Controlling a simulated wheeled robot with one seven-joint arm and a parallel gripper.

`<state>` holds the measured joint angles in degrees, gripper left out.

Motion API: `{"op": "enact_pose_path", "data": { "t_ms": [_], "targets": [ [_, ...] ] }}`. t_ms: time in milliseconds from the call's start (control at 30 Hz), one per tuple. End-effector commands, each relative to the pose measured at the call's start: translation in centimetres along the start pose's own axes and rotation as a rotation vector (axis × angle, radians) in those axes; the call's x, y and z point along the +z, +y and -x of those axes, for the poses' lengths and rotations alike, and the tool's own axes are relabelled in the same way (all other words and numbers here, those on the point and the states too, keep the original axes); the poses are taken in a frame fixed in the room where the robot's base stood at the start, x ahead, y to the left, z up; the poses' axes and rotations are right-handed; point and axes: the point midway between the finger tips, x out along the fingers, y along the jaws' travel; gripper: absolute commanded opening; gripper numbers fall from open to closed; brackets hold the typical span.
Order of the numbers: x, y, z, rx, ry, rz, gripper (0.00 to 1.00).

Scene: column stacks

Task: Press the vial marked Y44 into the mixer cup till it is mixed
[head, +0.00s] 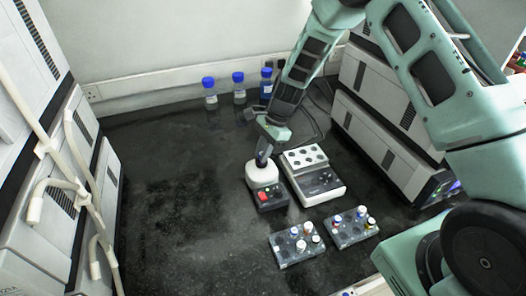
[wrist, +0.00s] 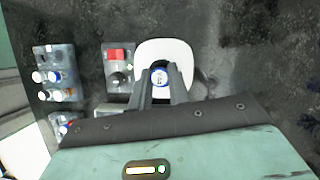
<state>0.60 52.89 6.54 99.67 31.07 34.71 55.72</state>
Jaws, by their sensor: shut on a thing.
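My gripper (head: 263,160) points down over that white top. In the wrist view its fingers (wrist: 160,84) are shut on a vial (wrist: 159,77) with a blue-ringed white cap. The cap's marking is too small to read for sure. The vial is over the white top. The fingers hide its lower part and the cup, so I cannot tell whether it touches or is pressed in.
Two racks of capped vials stand in front, one nearer (head: 283,258) and one to its right (head: 341,240). A block with a holed white top (head: 322,188) stands just right of the mixer. Blue-capped bottles (head: 239,90) stand at the back. The bench left of the mixer is clear.

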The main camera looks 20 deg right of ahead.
Motion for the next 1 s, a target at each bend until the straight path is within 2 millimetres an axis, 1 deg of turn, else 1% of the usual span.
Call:
{"op": "enact_pose_path", "data": {
  "t_ms": [700,800,1000],
  "targets": [
    [2.1,0.0,5.2,-0.001,0.001,0.000,0.02],
    [2.3,0.0,5.5,0.000,0.001,0.000,0.02],
    [2.2,0.0,5.4,0.000,0.000,0.000,0.02]
  ]
}}
